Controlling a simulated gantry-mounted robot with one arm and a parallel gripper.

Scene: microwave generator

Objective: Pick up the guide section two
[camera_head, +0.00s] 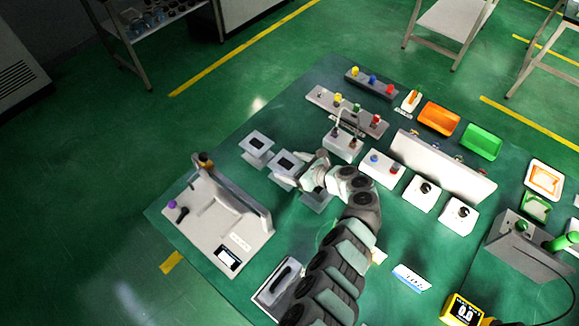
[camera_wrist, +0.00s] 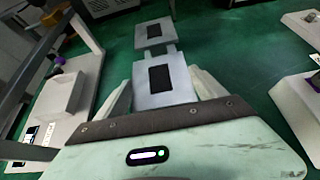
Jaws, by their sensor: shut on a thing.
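Several light grey guide sections with black rectangular openings stand in a slanting row on the green mat. My gripper (camera_wrist: 164,92) is shut on the middle guide section (camera_head: 285,166), with one pale finger on each side of it. In the wrist view this held guide section (camera_wrist: 167,72) sits between the fingers, its dark opening facing up. A farther guide section (camera_head: 256,145) stands just beyond it and also shows in the wrist view (camera_wrist: 153,32). A nearer guide section (camera_head: 316,197) is partly hidden under my wrist. I cannot tell whether the held section is lifted.
A grey stand with a tall wall (camera_head: 242,203) and purple knob is at the left. A switch box with a wire loop (camera_head: 343,145) and a long white block (camera_head: 440,165) are to the right. An orange tray (camera_head: 439,118) and green tray (camera_head: 481,141) lie farther right.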

